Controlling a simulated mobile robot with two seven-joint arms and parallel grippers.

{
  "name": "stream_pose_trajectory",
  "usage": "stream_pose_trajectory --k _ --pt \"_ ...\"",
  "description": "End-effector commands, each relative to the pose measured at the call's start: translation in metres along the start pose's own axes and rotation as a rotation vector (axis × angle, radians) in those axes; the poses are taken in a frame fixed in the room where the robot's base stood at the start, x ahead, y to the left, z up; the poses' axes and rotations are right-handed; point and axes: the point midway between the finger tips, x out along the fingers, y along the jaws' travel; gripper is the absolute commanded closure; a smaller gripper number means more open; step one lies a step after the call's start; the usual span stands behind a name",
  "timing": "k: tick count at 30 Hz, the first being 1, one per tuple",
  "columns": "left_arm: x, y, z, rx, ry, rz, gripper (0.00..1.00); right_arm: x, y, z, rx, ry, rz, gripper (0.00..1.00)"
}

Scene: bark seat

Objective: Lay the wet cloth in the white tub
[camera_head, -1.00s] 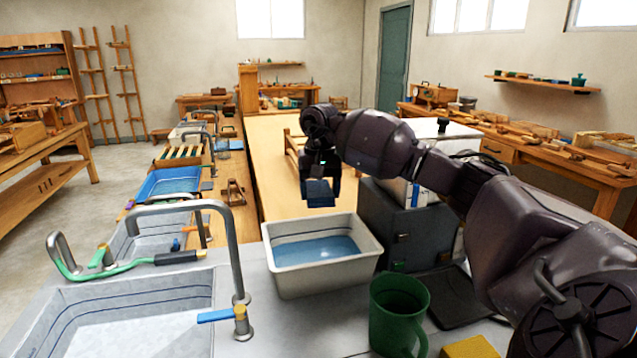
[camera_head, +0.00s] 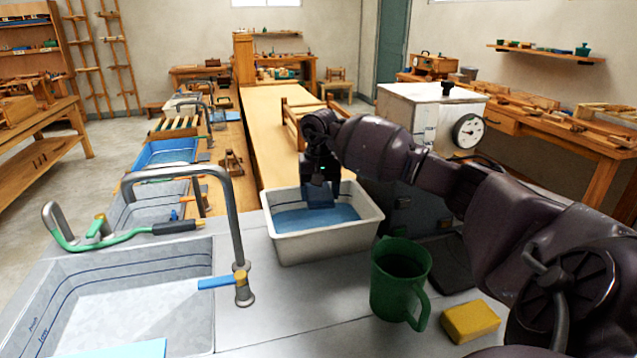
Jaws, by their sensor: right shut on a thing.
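The white tub (camera_head: 330,245) stands on the grey counter in the head view, with blue water in it. My right gripper (camera_head: 320,190) reaches down over the tub's far part, its jaws shut on the blue cloth (camera_head: 319,196). The cloth hangs below the fingers inside the tub's rim, at or just above the water; I cannot tell whether it touches. My left gripper is not in view.
A green mug (camera_head: 398,285) and a yellow sponge (camera_head: 470,321) stand at the tub's right front. A steel faucet (camera_head: 236,215) and a sink (camera_head: 130,300) lie to the left. A metal box with a gauge (camera_head: 430,120) stands behind my right arm.

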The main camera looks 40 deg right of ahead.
Motion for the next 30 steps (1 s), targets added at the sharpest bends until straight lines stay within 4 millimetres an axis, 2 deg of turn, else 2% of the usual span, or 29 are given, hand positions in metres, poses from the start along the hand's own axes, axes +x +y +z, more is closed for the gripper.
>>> stream_pose_trajectory --k 6,15,29,30 --pt "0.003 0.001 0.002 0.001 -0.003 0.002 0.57 0.024 0.000 0.000 0.000 -0.003 0.000 0.58" --pt "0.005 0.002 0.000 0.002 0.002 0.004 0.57 0.046 0.000 0.000 0.000 -0.001 0.000 0.58" --pt "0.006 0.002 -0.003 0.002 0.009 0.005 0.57 0.051 0.000 0.000 0.000 0.001 0.000 0.58" --pt "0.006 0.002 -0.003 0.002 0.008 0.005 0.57 0.051 0.000 0.000 0.000 0.001 0.000 0.30"
